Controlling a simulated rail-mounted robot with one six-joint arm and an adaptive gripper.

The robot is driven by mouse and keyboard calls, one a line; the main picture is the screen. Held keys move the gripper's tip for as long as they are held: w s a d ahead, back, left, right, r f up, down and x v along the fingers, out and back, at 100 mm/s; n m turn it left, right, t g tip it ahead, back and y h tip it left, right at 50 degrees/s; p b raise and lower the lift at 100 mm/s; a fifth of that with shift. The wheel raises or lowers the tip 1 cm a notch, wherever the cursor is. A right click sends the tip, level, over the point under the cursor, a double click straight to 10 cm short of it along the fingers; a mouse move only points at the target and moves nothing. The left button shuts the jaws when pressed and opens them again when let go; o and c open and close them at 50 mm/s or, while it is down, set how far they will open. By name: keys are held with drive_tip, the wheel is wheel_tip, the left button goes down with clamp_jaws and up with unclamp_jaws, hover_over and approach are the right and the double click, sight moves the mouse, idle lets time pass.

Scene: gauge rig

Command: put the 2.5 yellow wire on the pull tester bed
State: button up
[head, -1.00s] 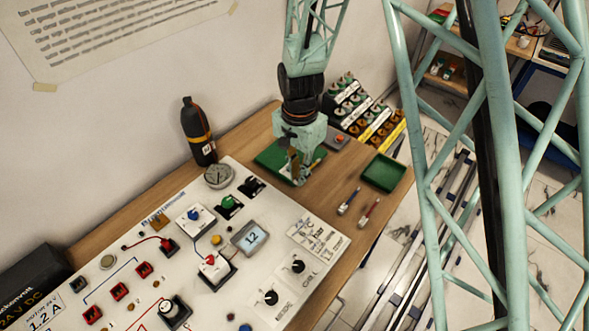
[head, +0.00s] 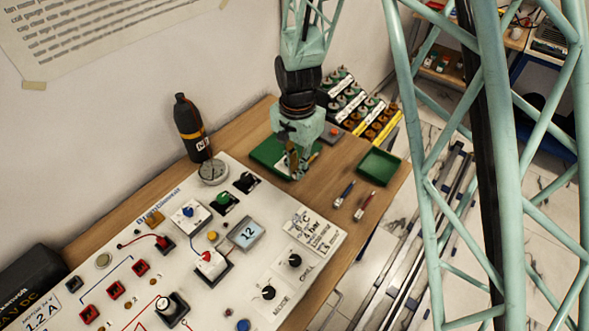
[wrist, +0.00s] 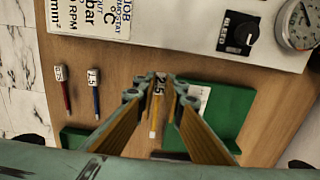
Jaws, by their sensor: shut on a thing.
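My gripper (wrist: 160,88) is shut on the 2.5 yellow wire (wrist: 155,115), gripping it at its white label marked 2.5. The yellow length runs down the wrist picture between the fingers and ends in a pale tip. In the head view my gripper (head: 297,174) is low over the table's far part, at the green plate (head: 264,152). The plate also shows in the wrist view (wrist: 232,108), right of the fingers, with a white label on it. Whether this plate is the pull tester bed, I cannot tell. The gap between wire and surface is unclear.
A blue wire (head: 344,193) and a red wire (head: 366,205) lie apart on the wooden table, beside a green tray (head: 392,167). The control panel (head: 190,250) fills the near side. A dark bottle (head: 191,130) stands by the wall. Racks of spools (head: 352,105) stand behind.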

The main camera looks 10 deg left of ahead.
drive_tip(key=w+d+b, duration=0.1)
drive_tip(key=w+d, duration=0.2)
drive_tip(key=d, duration=0.2)
drive_tip(key=w+d+n+b, duration=0.1)
drive_tip(key=w+d, duration=0.2)
drive_tip(key=d, duration=0.2)
drive_tip(key=w+d+f+n+b, duration=0.1)
drive_tip(key=w+d, duration=0.2)
drive_tip(key=d, duration=0.2)
drive_tip(key=shift+w+d, duration=0.1)
drive_tip(key=w+d+n+b, duration=0.1)
drive_tip(key=d, duration=0.4)
drive_tip(key=w+d+n+b, duration=0.1)
drive_tip(key=w+d, duration=0.1)
drive_tip(key=d, duration=0.4)
drive_tip(key=w+d+b, duration=0.1)
drive_tip(key=d, duration=0.5)
drive_tip(key=shift+w+f+n+b, duration=0.15)
drive_tip(key=shift+w+n+b, duration=0.15)
drive_tip(key=shift+n, duration=0.1)
drive_tip(key=shift+d, duration=0.6)
drive_tip(key=shift+w+a, duration=0.1)
